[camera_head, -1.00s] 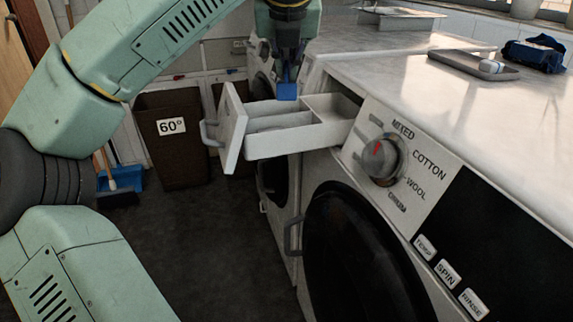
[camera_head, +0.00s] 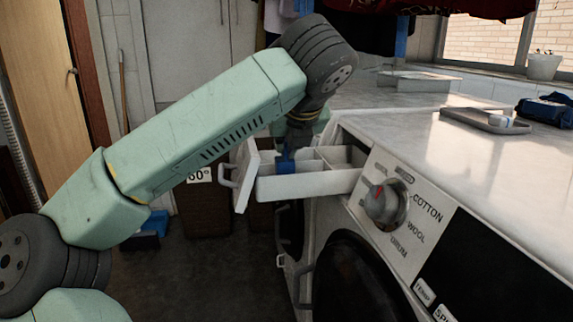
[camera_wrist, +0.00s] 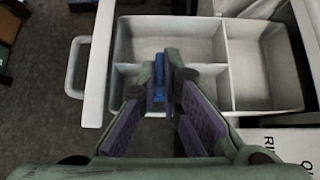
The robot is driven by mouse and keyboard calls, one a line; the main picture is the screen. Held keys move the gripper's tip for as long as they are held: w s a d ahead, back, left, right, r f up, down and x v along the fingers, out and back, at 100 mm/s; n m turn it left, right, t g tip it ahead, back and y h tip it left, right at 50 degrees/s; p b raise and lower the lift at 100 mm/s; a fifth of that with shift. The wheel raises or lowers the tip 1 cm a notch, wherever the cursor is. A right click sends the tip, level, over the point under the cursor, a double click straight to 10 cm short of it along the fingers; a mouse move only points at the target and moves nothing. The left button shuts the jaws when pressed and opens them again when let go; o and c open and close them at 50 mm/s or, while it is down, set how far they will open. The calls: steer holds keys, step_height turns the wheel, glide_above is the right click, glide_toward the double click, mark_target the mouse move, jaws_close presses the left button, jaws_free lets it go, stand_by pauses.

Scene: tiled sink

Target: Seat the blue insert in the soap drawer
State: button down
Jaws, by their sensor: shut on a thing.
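The white soap drawer (camera_head: 335,183) is pulled out of the washing machine. In the wrist view its open inside (camera_wrist: 262,85) shows two smaller compartments on the left and a larger one on the right. My gripper (camera_head: 289,153) points down over the drawer's left part and is shut on the blue insert (camera_head: 286,166). In the wrist view the insert (camera_wrist: 158,76) shows between the fingertips, near the divider of the two left compartments. My fingers hide part of it. I cannot tell whether its lower end touches the drawer.
The drawer front has a handle (camera_wrist: 76,68) at its left. The control dial (camera_head: 385,205) is right of the drawer. A tray (camera_head: 484,121) and a blue cloth (camera_head: 546,111) lie on the white top. A brown bin (camera_head: 203,215) stands behind, left.

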mark_target(287, 160)
steer(key=shift+f, duration=1.8)
steer(key=shift+f+b, duration=0.25)
steer(key=shift+b, duration=0.1)
steer(key=c, duration=1.8)
jaws_free()
steer(key=shift+r, duration=0.1)
steer(key=shift+s+d+r+p, duration=0.1)
steer(key=shift+s+r+p, duration=0.1)
steer(key=shift+r+p, duration=0.15)
steer(key=v, duration=1.1)
steer(key=shift+s+r, duration=0.15)
steer(key=shift+s, duration=0.05)
